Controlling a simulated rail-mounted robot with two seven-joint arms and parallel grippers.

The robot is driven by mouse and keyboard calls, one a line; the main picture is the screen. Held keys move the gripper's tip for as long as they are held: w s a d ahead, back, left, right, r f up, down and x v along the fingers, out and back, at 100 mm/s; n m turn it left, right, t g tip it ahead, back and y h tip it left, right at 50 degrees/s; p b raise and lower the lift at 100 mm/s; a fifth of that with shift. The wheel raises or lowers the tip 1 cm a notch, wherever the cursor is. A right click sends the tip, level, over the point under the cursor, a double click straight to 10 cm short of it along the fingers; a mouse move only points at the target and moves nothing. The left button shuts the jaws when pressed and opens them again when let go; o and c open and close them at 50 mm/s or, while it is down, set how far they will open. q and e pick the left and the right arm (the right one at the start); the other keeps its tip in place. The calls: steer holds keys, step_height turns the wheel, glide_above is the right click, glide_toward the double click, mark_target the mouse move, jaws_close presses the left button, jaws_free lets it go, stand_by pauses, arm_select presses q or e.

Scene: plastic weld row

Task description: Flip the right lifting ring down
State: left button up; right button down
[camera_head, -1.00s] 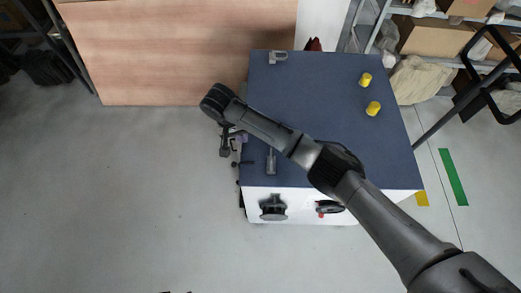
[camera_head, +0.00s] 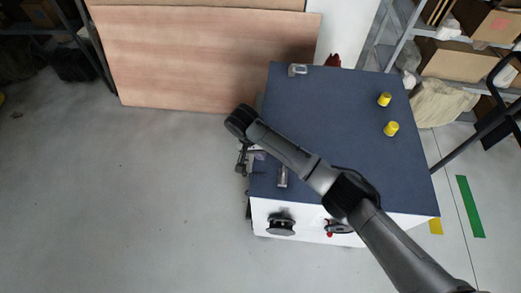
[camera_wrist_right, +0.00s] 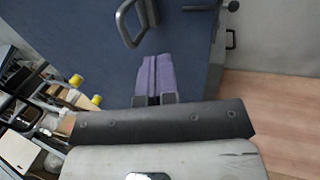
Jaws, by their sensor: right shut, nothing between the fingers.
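The machine has a dark blue top (camera_head: 335,125) and a white front. One metal lifting ring (camera_head: 283,177) is at its near left edge, close to my right gripper. Another metal ring (camera_head: 298,70) is at the far left corner. My right gripper (camera_head: 260,155) is at the machine's left edge, just left of the near ring. In the right wrist view, its purple fingers (camera_wrist_right: 154,77) are shut together and empty. A grey ring (camera_wrist_right: 133,24) shows just beyond the fingertips, apart from them, and looks raised. My left gripper is not in view.
Two yellow cylinders (camera_head: 385,99) (camera_head: 391,129) stand at the right of the top. Dark round fittings (camera_head: 281,226) are on the white front. A wooden panel (camera_head: 200,60) stands behind. Shelves with boxes (camera_head: 465,60) are at the right. The floor at left is clear.

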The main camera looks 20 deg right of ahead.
mark_target(284, 171)
steer(key=s+d+f+p, duration=0.1)
steer(key=s+d+f, duration=0.1)
steer(key=d+f, duration=0.3)
steer(key=shift+d+f, duration=0.15)
steer(key=shift+f, duration=0.25)
